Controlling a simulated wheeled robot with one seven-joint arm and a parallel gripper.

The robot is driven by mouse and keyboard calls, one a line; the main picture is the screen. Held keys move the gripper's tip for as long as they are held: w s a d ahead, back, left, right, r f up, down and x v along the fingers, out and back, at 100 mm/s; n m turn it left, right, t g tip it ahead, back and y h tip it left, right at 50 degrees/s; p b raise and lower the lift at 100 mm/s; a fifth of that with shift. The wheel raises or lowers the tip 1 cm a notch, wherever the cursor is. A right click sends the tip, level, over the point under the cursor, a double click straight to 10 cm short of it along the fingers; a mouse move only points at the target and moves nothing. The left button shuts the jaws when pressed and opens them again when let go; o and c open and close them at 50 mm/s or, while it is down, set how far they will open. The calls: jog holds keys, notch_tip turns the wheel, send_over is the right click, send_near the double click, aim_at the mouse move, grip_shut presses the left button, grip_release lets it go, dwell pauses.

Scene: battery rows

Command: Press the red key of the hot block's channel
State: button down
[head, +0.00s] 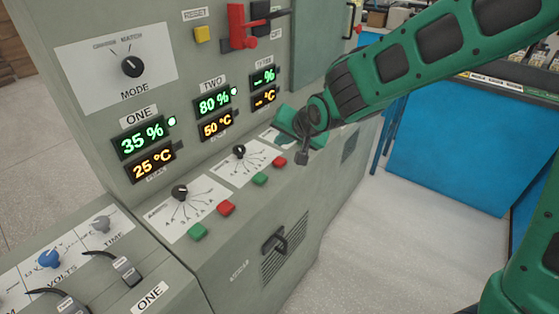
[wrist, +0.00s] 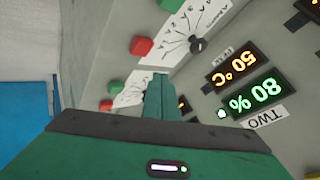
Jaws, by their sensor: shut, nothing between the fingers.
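The panel has three channel displays. Channel ONE's display (head: 141,152) reads 35 % and 25 °C. Channel TWO's display (head: 217,115) reads 80 % and 50 °C; it shows upside down in the wrist view (wrist: 243,82). The third display (head: 263,88) shows only dashes. Channel TWO's red key (head: 279,161) sits beside its green key (head: 260,179); the red one also shows in the wrist view (wrist: 141,46). My gripper (head: 302,159) is shut and empty, just right of channel TWO's red key and apart from it. Its fingers (wrist: 160,80) partly cover the third channel's dial plate.
Channel ONE's red key (head: 227,207) and green key (head: 197,231) are nearer the front. Another red key (wrist: 106,105) and green key (wrist: 117,88) show in the wrist view. Dials stand on the sloping plates. A red lever (head: 238,25) projects above. Open floor lies right.

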aim_at(282, 163)
jog(key=shift+f, duration=1.8)
jog(key=shift+f, duration=0.8)
dwell(1.6)
jog(key=shift+r, duration=0.1)
jog(key=shift+s+r, duration=0.1)
jog(key=shift+r, duration=0.65)
jog(key=shift+r, duration=2.55)
